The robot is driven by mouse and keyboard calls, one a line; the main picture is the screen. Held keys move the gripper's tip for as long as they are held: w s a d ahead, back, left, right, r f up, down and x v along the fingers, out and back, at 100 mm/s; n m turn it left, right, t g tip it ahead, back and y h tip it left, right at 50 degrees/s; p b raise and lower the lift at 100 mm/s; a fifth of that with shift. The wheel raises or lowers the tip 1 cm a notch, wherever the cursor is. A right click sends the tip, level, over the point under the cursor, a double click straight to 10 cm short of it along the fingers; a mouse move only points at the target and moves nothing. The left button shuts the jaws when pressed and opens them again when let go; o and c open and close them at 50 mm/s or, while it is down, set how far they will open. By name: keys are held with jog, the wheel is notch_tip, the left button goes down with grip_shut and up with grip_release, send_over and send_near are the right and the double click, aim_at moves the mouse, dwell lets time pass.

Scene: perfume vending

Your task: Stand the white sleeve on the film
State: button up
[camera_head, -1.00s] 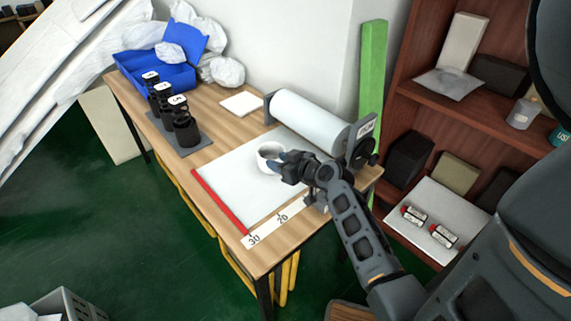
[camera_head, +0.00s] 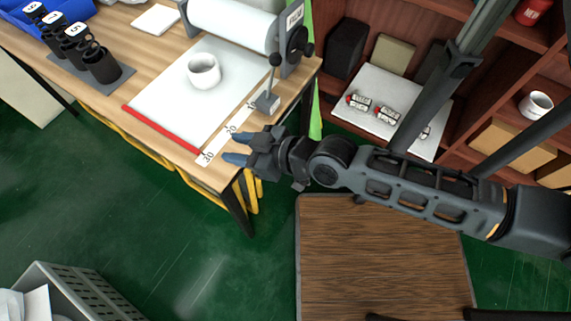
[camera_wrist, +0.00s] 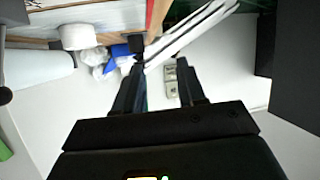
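The white sleeve (camera_head: 204,72), a short hollow ring, stands upright on the white film (camera_head: 172,103) on the wooden table, its open top showing. Nothing holds it. My gripper (camera_head: 232,147) is open and empty, off the table's near right corner and apart from the sleeve. In the wrist view my gripper (camera_wrist: 158,90) shows two spread fingers with nothing between them. A white round shape at the upper left there looks like the sleeve, but I cannot be sure.
The film roll (camera_head: 232,24) is behind the sleeve. A red strip (camera_head: 162,130) and a numbered scale (camera_head: 230,130) edge the film. Black cups (camera_head: 100,62) stand on the left. A shelf with a white tray (camera_head: 400,100) is at right. A grey crate (camera_head: 75,295) is lower left.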

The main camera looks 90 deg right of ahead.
jog(key=s+a+r+n+t+y, duration=0.2)
jog(key=s+a+r+y, duration=0.3)
jog(key=s+a+r, duration=0.4)
notch_tip(320, 180, up, 5)
jog(key=a+n, duration=0.1)
jog(key=a, duration=0.1)
jog(key=shift+s+a+f+n+t, duration=0.2)
jog(key=shift+s+a+n+t, duration=0.1)
jog(key=shift+a+n+t, duration=0.1)
